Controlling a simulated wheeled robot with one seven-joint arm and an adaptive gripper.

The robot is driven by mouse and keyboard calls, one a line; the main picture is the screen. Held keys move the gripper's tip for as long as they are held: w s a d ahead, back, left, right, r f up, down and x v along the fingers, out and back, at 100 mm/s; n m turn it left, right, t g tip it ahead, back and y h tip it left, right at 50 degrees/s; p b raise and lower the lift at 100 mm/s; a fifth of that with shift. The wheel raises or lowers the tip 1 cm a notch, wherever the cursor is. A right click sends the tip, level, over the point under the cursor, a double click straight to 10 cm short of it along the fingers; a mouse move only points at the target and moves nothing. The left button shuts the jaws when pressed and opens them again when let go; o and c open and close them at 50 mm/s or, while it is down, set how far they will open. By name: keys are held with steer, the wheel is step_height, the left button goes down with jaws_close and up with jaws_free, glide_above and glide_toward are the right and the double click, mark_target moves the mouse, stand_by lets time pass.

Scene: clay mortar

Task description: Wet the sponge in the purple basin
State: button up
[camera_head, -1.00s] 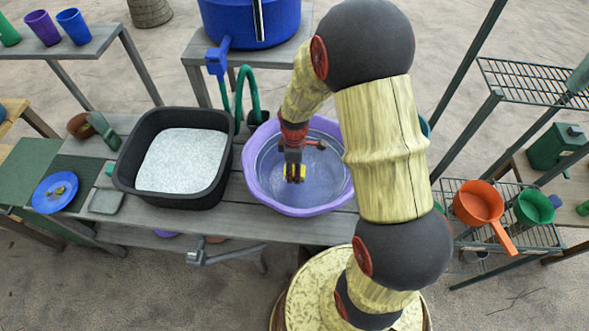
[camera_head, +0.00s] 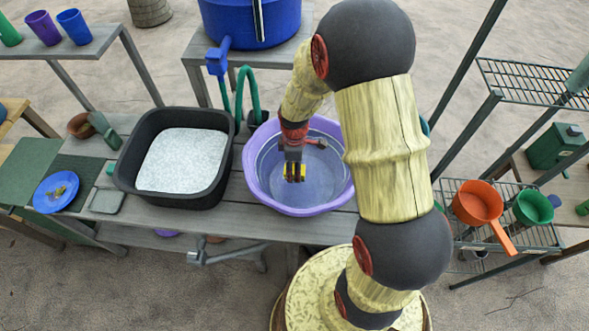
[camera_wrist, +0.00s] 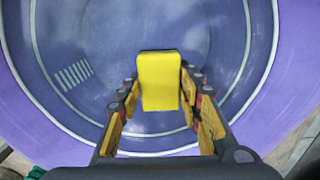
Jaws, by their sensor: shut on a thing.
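The purple basin (camera_head: 262,188) stands on the grey wooden bench, with a paler ringed inside and what looks like clear water in it. My gripper (camera_head: 294,172) reaches down inside the basin's rim. It is shut on the yellow sponge (camera_wrist: 159,82), which sits between the fingertips and shows as a small yellow patch in the head view (camera_head: 301,172). In the wrist view the sponge is over the basin floor (camera_wrist: 115,45). I cannot tell whether the sponge touches the water or the floor.
A black tub (camera_head: 125,180) of pale grainy material stands left of the basin. A green hose (camera_head: 252,92) and blue barrel (camera_head: 250,25) are behind. A blue plate (camera_head: 45,200) lies far left. An orange pan (camera_head: 478,204) and green pot (camera_head: 530,208) sit on the right rack.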

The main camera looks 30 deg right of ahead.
step_height(320, 180, up, 11)
steer(key=p, duration=0.7)
steer(key=shift+p, duration=0.4)
